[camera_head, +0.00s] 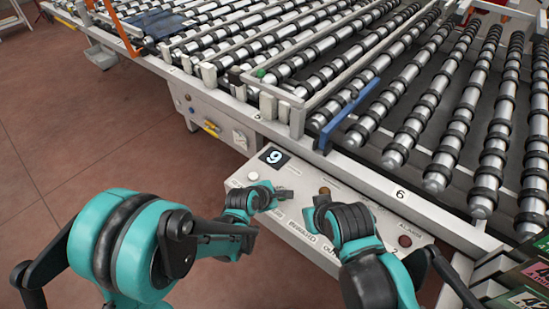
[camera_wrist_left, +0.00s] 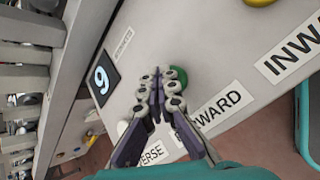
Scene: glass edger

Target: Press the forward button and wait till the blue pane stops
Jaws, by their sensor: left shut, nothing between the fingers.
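The forward button (camera_wrist_left: 181,75) is green and round, beside the label "FORWARD" on the white control panel (camera_wrist_left: 225,60). My left gripper (camera_wrist_left: 158,76) is shut and empty, its fingertips over the near side of the button and partly covering it. Whether they touch it I cannot tell. In the head view my left gripper (camera_head: 286,195) is low over the panel and hides the button. My right gripper (camera_head: 324,205) is over the panel to its right; its fingers are unclear. A dark blue flat piece (camera_head: 157,23), seemingly the blue pane, lies at the far left of the rollers.
The roller bed (camera_head: 420,110) fills the area behind the panel. A blue bar (camera_head: 348,108) stands along its front part. A sign "9" (camera_head: 274,156) is on the panel's left end. A yellow button (camera_wrist_left: 258,2) and a white one (camera_wrist_left: 122,128) are near. Open floor (camera_head: 90,130) is at left.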

